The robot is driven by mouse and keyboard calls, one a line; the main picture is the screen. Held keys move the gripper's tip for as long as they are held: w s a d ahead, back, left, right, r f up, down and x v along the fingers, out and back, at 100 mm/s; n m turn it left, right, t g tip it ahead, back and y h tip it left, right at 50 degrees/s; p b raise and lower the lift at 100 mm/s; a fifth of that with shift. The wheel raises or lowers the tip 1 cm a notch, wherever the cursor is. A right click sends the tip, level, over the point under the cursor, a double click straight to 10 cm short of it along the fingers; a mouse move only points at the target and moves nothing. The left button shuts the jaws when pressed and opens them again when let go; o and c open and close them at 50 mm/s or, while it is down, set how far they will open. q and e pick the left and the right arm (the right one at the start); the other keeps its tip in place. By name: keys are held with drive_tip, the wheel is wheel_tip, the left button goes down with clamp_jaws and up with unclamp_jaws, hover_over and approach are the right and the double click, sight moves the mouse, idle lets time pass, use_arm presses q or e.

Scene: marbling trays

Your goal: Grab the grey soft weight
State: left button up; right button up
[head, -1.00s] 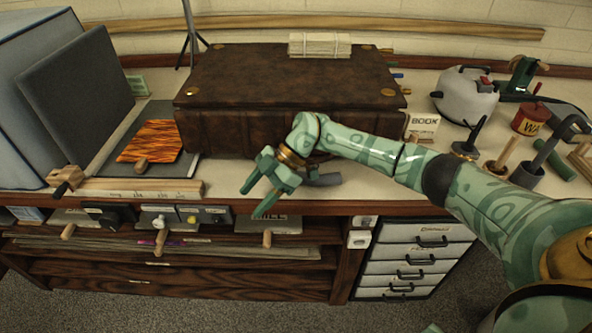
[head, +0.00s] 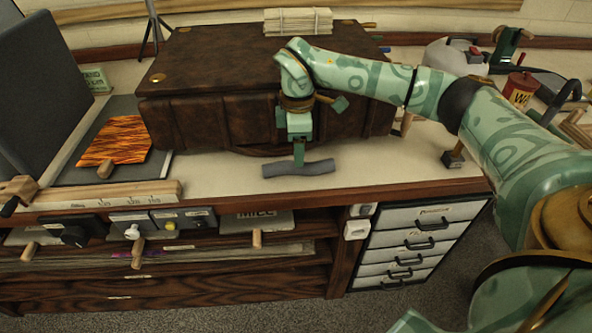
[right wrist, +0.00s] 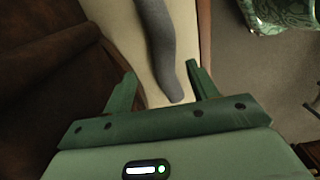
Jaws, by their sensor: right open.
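The grey soft weight (head: 298,169) lies on the bench top near its front edge, in front of the big brown book. It is long and slightly bent. My right gripper (head: 299,155) hangs just above and behind it, fingers pointing down. In the right wrist view, the grey weight (right wrist: 157,45) runs away from between the two open fingers, its near end close to the gripper (right wrist: 160,88). Nothing is held. I cannot tell if the fingers touch the weight. My left gripper is not in view.
The big brown book (head: 215,85) stands right behind the gripper, with a cream bundle (head: 297,21) on top. A flame-patterned paddle (head: 117,141) lies at left. Drawers (head: 415,240) are below.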

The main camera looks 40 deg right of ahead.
sight(324, 166)
drive_tip(key=f+b, duration=0.1)
drive_tip(key=f, duration=0.2)
drive_tip(key=f+b, duration=0.1)
drive_tip(key=shift+s+a+f+b, duration=0.15)
drive_tip(key=shift+s+f+b, duration=0.2)
drive_tip(key=shift+f, duration=0.4)
drive_tip(key=shift+r, duration=0.15)
clamp_jaws()
